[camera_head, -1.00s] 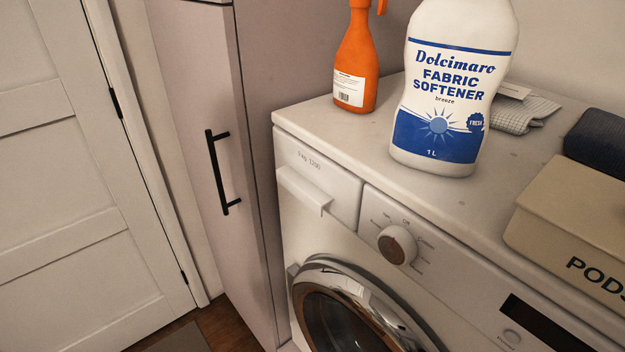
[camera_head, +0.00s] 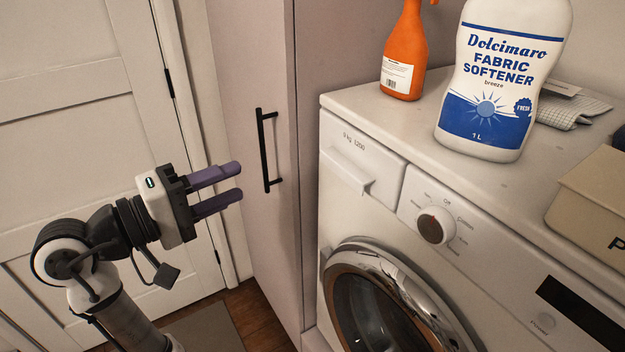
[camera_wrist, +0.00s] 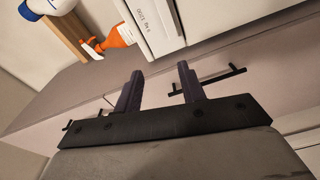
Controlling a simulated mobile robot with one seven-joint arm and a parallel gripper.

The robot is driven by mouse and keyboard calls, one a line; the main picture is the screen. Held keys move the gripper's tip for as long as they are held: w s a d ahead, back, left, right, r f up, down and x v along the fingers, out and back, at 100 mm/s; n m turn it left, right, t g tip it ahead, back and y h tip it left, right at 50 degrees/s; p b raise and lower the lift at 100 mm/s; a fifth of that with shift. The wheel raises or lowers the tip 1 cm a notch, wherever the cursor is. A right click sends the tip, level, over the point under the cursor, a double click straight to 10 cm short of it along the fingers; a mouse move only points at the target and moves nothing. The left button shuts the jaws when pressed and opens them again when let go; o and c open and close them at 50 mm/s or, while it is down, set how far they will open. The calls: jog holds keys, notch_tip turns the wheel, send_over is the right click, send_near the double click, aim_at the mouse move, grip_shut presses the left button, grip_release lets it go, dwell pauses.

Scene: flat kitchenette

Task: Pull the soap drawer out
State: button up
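The soap drawer (camera_head: 359,166) is a white panel with a lip handle at the upper left of the white washing machine's front. It looks shut, flush with the machine. In the wrist view the drawer front (camera_wrist: 156,22) shows at the top, beyond the fingers, partly cut off by the frame. My gripper (camera_head: 240,181) has two purple-grey fingers and is at the left in the head view, in front of the tall cupboard and left of the drawer, apart from it. In the wrist view my gripper (camera_wrist: 160,75) is open, with nothing between its fingers.
A tall pinkish cupboard with a black bar handle (camera_head: 266,151) stands left of the washing machine. An orange spray bottle (camera_head: 405,50), a fabric softener bottle (camera_head: 497,85) and a beige box (camera_head: 595,205) stand on top. The round door (camera_head: 385,300) is below the drawer.

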aim_at(339, 173)
jog(key=shift+n+g+h, duration=0.5)
jog(key=shift+g+h, duration=0.1)
jog(key=shift+g, duration=0.1)
jog(key=f+p+x, duration=0.1)
jog(key=x, duration=0.4)
jog(key=s+d+f+x, duration=0.1)
jog(key=x, duration=0.5)
jog(key=f+p+x, duration=0.1)
jog(key=x, duration=0.4)
jog(key=shift+s+d+f+p, duration=0.2)
jog(key=shift+d+p, duration=0.1)
jog(key=shift+d, duration=0.2)
grip_shut()
